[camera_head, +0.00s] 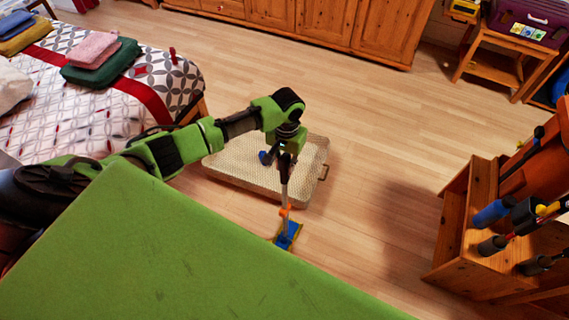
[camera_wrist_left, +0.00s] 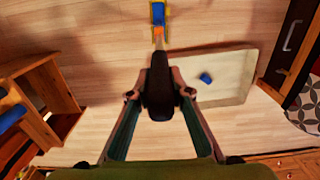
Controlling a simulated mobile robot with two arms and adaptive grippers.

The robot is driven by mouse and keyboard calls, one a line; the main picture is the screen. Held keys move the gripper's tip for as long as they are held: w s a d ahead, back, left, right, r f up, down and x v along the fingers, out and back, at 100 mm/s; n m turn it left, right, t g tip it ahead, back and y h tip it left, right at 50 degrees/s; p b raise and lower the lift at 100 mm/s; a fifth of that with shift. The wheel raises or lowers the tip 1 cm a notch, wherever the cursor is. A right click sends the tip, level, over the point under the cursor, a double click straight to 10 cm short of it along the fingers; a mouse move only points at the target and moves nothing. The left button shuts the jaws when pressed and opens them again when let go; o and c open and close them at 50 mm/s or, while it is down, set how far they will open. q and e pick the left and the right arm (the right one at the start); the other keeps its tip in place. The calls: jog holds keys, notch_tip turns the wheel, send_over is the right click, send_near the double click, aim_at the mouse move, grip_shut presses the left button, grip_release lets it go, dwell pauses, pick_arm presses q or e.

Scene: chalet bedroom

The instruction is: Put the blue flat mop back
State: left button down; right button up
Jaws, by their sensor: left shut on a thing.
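The blue flat mop (camera_head: 286,236) has a blue head with yellow edges, an orange joint and a grey shaft. My left gripper (camera_head: 287,157) is shut on the upper end of its handle. In the left wrist view the dark handle is between the fingers (camera_wrist_left: 160,94) and the blue head (camera_wrist_left: 158,14) is at the top. My right gripper is not in view.
A wooden rack (camera_head: 455,262) with several long-handled tools in dark holders stands at the right. A bed (camera_head: 75,115) is at the left, a wooden cabinet (camera_head: 330,25) at the back. Floor between mop and rack is clear.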

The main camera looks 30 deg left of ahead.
pick_arm(q)
jog(key=c, duration=1.9)
grip_release()
jog(key=shift+s+f, duration=0.3)
jog(key=shift+f, duration=0.2)
jog(key=shift+o, duration=0.3)
jog(key=shift+w+a, duration=0.15)
jog(key=shift+w, duration=0.1)
notch_tip(320, 180, up, 14)
jog(key=shift+w+f, duration=0.15)
jog(key=shift+f, duration=0.1)
